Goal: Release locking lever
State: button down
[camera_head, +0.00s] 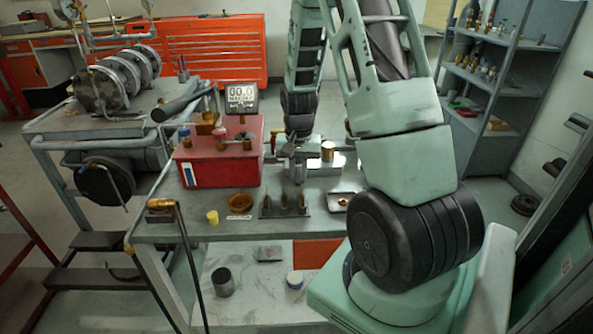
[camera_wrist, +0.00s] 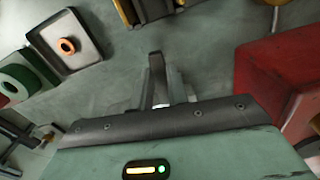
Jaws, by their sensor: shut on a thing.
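My gripper (camera_head: 297,141) is low over the workbench, just right of the red box (camera_head: 218,160), at a grey metal fixture (camera_head: 297,152). In the wrist view my gripper (camera_wrist: 158,80) has its dark fingers close together on a small grey metal part (camera_wrist: 160,98). That part is mostly hidden by the fingers and the wrist housing. I cannot clearly make out the locking lever or tell whether it is locked.

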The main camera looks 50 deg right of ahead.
aim_at(300, 177)
jog(key=shift+s+d+n, duration=0.2)
jog(key=shift+n, duration=0.6)
jog(key=c, duration=1.4)
grip_release()
jog(key=shift+o, duration=0.2)
notch_tip(300, 177, up, 18)
jog(key=p, duration=0.1)
jog(key=shift+f, duration=0.25)
